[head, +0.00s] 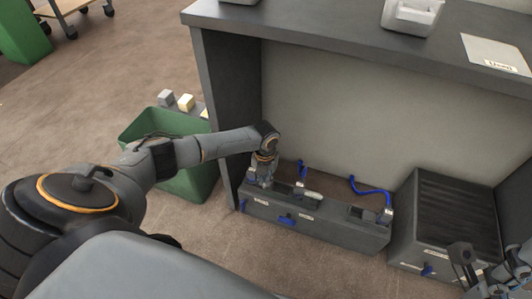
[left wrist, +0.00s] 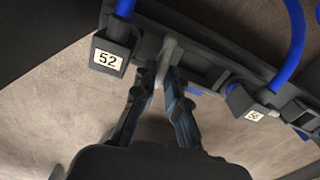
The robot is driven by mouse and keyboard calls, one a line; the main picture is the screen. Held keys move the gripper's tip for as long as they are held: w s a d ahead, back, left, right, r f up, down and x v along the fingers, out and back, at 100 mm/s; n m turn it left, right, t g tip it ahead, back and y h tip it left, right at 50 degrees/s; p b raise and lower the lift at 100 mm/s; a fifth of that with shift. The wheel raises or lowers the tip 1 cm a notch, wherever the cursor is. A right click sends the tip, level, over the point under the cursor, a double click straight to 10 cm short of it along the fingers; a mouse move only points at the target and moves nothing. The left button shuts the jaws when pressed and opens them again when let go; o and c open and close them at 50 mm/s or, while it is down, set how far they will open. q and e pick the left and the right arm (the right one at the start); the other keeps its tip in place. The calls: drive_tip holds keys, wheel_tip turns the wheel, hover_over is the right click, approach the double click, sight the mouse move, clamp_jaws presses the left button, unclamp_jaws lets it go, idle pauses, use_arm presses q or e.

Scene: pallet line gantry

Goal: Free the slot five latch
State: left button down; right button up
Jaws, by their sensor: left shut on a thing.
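A long grey rack (head: 335,233) with small labels and blue parts sits on the floor under the bench. My left gripper (head: 262,181) reaches down to its left end. In the left wrist view my left gripper (left wrist: 160,84) is shut on a light grey latch (left wrist: 167,47) on the rack's edge. A block with the label 52 (left wrist: 108,58) is left of the latch, and another labelled block (left wrist: 246,103) is to the right; its label is too small to read surely. My right gripper (head: 478,272) is at the lower right corner, partly cut off, its fingers unclear.
A dark ribbed crate (head: 403,232) stands right of the rack. A green bin (head: 196,181) stands left of the bench (head: 222,92), with small blocks (head: 186,102) behind it. Blue hoses (head: 366,191) rise from the rack. Bare floor lies in front.

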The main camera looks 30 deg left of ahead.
sight(265, 182)
use_arm(q)
drive_tip(key=shift+s+m, duration=0.15)
drive_tip(key=shift+m, duration=0.45)
drive_tip(key=shift+a+m, duration=0.1)
drive_tip(key=shift+m, duration=0.2)
drive_tip(key=c, duration=1.4)
unclamp_jaws()
wheel_tip(265, 182, up, 12)
